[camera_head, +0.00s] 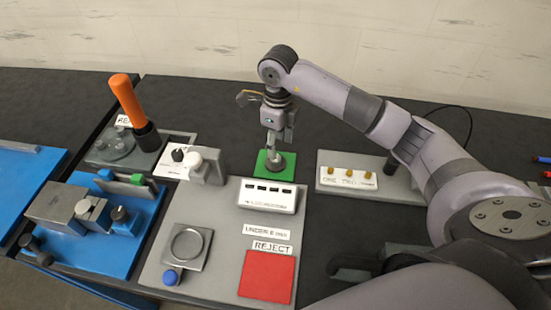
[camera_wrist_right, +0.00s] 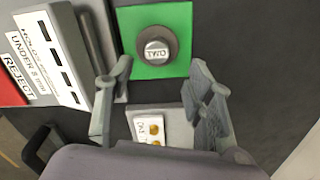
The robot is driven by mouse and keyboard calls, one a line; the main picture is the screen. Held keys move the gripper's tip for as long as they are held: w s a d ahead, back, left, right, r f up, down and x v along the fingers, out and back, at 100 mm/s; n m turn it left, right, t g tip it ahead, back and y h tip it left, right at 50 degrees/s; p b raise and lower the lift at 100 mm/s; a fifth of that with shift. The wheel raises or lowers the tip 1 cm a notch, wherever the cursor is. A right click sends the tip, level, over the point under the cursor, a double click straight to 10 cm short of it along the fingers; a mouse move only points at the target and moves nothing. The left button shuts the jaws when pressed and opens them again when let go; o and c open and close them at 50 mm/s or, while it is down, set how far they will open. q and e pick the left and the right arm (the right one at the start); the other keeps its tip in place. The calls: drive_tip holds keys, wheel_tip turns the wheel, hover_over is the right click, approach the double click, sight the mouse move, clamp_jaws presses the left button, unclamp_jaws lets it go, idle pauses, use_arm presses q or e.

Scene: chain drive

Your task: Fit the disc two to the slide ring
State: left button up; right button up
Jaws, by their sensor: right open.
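Disc two (camera_wrist_right: 157,50), a dark grey round disc with a lighter raised centre marked TWO, lies on a green square pad (camera_wrist_right: 183,66). It also shows in the head view (camera_head: 284,168), partly covered by my gripper. My right gripper (camera_head: 273,148) is above the disc, pointing down. In the right wrist view my right gripper (camera_wrist_right: 162,82) has its fingers spread and nothing between them; the disc appears beyond the tips. A metal ring (camera_head: 187,244) sits on a grey square block at the board's front left, with a blue knob before it; it looks like the slide ring. My left gripper is not seen.
A red REJECT pad (camera_head: 267,277) is at the front. A grey block (camera_head: 335,188) with brass pegs stands right. An orange handle (camera_head: 128,100) and a blue fixture (camera_head: 75,230) are left.

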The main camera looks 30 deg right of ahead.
sight(277, 158)
drive_tip(key=shift+s+a+f+p, duration=0.1)
drive_tip(key=shift+f+p, duration=0.2)
drive_tip(key=shift+f, duration=0.2)
wheel_tip(277, 158, down, 4)
drive_tip(key=shift+a+r+p, duration=0.15)
drive_tip(key=shift+p, duration=0.65)
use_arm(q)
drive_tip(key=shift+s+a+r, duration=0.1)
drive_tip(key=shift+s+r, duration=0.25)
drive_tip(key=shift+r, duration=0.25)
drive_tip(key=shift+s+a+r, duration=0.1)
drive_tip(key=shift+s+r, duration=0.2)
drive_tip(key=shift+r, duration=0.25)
use_arm(e)
drive_tip(key=shift+f, duration=0.4)
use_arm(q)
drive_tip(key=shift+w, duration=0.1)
use_arm(e)
clamp_jaws()
